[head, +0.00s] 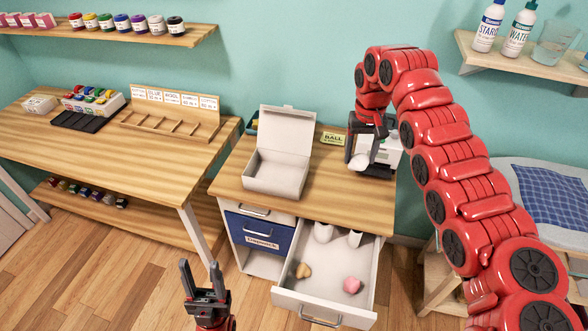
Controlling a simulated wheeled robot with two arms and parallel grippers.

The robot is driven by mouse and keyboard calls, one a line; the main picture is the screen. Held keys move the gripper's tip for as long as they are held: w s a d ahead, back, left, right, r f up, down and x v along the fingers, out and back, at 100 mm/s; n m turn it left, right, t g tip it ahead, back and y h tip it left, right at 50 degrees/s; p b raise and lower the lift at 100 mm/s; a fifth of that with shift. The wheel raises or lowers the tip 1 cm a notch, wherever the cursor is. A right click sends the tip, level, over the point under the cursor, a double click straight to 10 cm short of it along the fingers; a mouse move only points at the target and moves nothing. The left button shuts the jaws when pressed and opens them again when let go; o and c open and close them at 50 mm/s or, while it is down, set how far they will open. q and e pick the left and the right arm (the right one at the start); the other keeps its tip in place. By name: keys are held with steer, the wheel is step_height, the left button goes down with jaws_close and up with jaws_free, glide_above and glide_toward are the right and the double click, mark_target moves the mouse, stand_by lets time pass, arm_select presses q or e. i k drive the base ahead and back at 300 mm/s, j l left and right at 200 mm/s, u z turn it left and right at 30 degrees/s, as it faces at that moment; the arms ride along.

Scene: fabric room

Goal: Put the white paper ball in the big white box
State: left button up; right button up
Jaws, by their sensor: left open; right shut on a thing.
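The big white box (272,188) stands open with its lid raised on the cabinet's wooden top. My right gripper (362,158) is over the right part of the cabinet top, to the right of the box, with its fingers pointing down. It is shut on a small white thing that looks like the white paper ball (361,163), partly hidden by the fingers. I cannot tell if the ball touches the surface below. My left gripper (202,279) is open and empty, low in front of the cabinet, with its fingers pointing up.
An open drawer (285,298) sticks out from the cabinet, holding a tan lump (304,271), a pink lump (352,286) and white cylinders. A white object (391,158) is right behind my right gripper.

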mark_target(277, 173)
steer(key=i+l+u, duration=0.3)
steer(key=l+u, duration=0.25)
steer(key=i+l+u, duration=0.15)
steer(key=l+u, duration=0.15)
steer(key=l, duration=0.25)
steer(key=u, duration=0.35)
